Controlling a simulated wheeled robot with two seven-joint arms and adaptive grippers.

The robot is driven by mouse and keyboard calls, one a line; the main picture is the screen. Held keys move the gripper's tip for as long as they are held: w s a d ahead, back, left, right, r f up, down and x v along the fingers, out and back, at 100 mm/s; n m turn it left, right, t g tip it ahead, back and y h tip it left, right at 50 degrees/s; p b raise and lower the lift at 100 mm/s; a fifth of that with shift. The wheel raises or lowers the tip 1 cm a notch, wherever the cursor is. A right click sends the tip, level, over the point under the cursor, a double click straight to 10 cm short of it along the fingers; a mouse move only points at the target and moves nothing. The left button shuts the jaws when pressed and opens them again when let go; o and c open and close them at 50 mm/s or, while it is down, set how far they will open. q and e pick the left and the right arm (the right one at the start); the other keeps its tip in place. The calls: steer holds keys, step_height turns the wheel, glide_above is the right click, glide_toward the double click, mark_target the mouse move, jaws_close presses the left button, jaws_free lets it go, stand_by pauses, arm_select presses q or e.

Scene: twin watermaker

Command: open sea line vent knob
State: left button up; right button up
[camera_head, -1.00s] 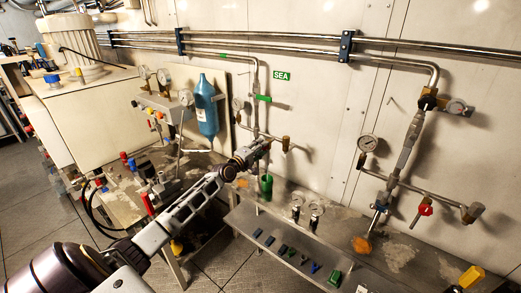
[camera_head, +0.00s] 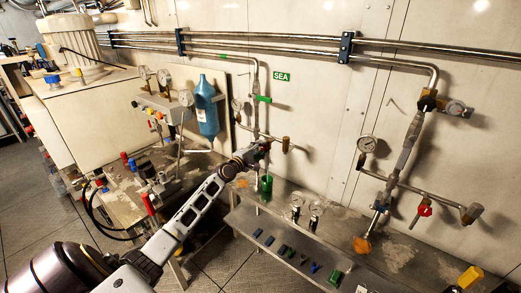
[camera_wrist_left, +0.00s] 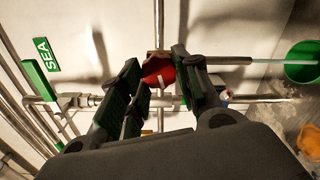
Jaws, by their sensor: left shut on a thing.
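The sea line is the thin upright pipe beside the green SEA label (camera_head: 282,76), which also shows in the left wrist view (camera_wrist_left: 46,54). A red knob (camera_wrist_left: 160,72) on this line sits between my left fingers in the left wrist view. My left gripper (camera_wrist_left: 157,74) is shut on it, with one dark finger pad on each side. In the head view my left gripper (camera_head: 260,150) reaches the pipe's lower part and mostly hides the knob. My right gripper is in neither view.
A green cup (camera_head: 266,186) stands just below the gripper. A pressure gauge (camera_head: 238,105) and a blue bottle (camera_head: 207,108) are to the left. A grey shelf (camera_head: 290,230) with several small coloured pieces lies below. Another pipe with a red valve (camera_head: 425,208) is at right.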

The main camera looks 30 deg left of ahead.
arm_select(q)
steer(key=o, duration=1)
steer(key=shift+a, duration=0.1)
steer(key=shift+s, duration=0.1)
steer(key=s, duration=1.1)
steer(key=shift+s+a, duration=0.4)
steer(key=shift+a, duration=0.05)
steer(key=shift+m, duration=0.3)
